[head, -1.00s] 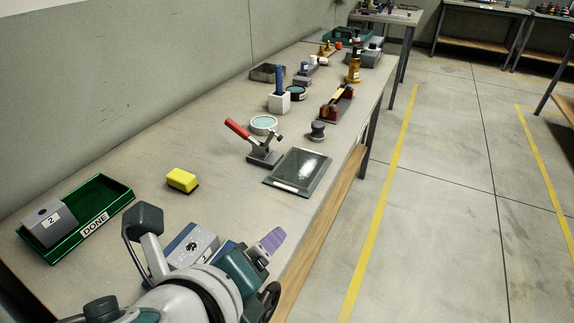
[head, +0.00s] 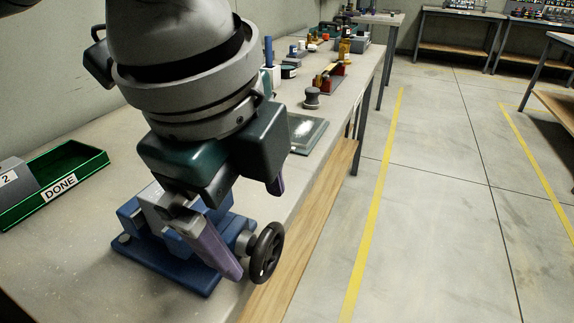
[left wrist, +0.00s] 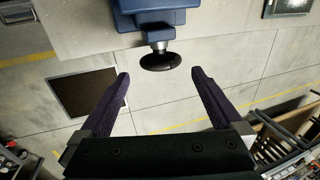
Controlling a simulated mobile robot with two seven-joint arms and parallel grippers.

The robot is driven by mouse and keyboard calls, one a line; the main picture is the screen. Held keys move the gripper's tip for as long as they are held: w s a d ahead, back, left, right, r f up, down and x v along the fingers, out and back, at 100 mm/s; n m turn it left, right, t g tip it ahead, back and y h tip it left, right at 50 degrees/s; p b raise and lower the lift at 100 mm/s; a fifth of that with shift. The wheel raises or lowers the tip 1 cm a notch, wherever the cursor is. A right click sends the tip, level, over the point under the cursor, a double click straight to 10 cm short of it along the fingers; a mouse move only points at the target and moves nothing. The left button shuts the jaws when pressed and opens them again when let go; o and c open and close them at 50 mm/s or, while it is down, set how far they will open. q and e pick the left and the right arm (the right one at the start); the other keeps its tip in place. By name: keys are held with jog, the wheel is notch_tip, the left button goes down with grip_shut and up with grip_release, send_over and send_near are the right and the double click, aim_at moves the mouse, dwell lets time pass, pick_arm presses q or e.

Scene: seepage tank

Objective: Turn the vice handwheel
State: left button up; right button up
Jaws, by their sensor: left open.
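The blue vice (head: 172,258) stands at the near edge of the bench, with a grey block in its jaws partly hidden by my arm. Its dark handwheel (head: 267,252) sticks out past the bench edge over the floor. My left gripper (head: 256,229) is open, above and beside the handwheel, with one purple finger in front of the vice. In the left wrist view the handwheel (left wrist: 160,61) lies between and slightly beyond the open fingertips of my left gripper (left wrist: 160,74); neither finger appears to touch it. My right gripper is not in view.
A green DONE tray (head: 72,176) with a grey block (head: 17,184) sits at left. A glossy plate (head: 305,133), a dark knob (head: 312,98) and a red stand (head: 327,82) lie farther along the bench. Open floor (head: 430,230) is at right.

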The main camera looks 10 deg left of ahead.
aim_at(267, 250)
pick_arm(q)
jog(key=b+x, duration=0.1)
jog(key=x, duration=0.7)
jog(key=shift+w+b, duration=0.1)
jog(key=shift+b, duration=0.25)
jog(key=shift+c, duration=0.4)
jog(key=c, duration=1)
